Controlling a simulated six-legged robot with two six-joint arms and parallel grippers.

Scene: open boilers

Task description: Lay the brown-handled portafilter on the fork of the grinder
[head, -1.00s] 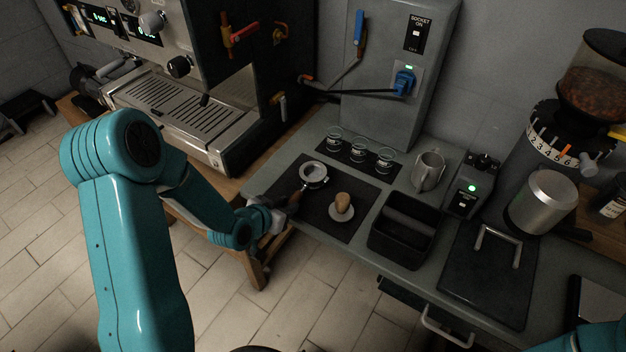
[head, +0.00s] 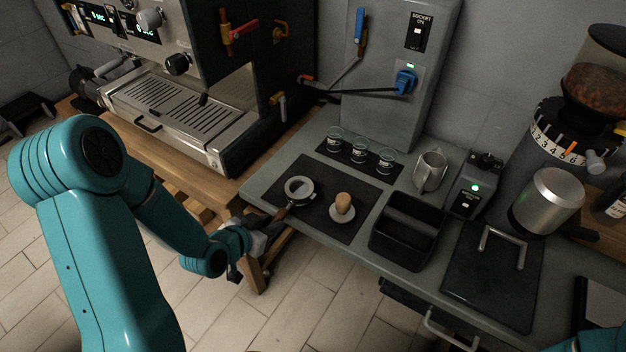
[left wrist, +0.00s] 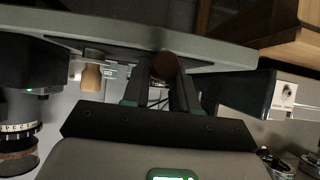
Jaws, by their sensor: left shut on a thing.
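The brown-handled portafilter (head: 299,189) is at the left part of the black mat, its round basket facing up and its handle toward the front edge of the counter. My left gripper (head: 270,222) is shut on the brown handle. In the left wrist view the round brown handle end (left wrist: 165,66) sits between the two fingers of the gripper (left wrist: 161,84). I cannot tell whether the basket touches the mat. The grinder (head: 556,148) stands at the far right, with a numbered dial and a bean hopper. Its fork is not clearly visible. My right gripper is out of view.
A wooden-handled tamper (head: 343,203) stands on the mat (head: 338,228) right of the portafilter. A silver cup (head: 548,200) is in front of the grinder. The espresso machine (head: 180,100) is at left.

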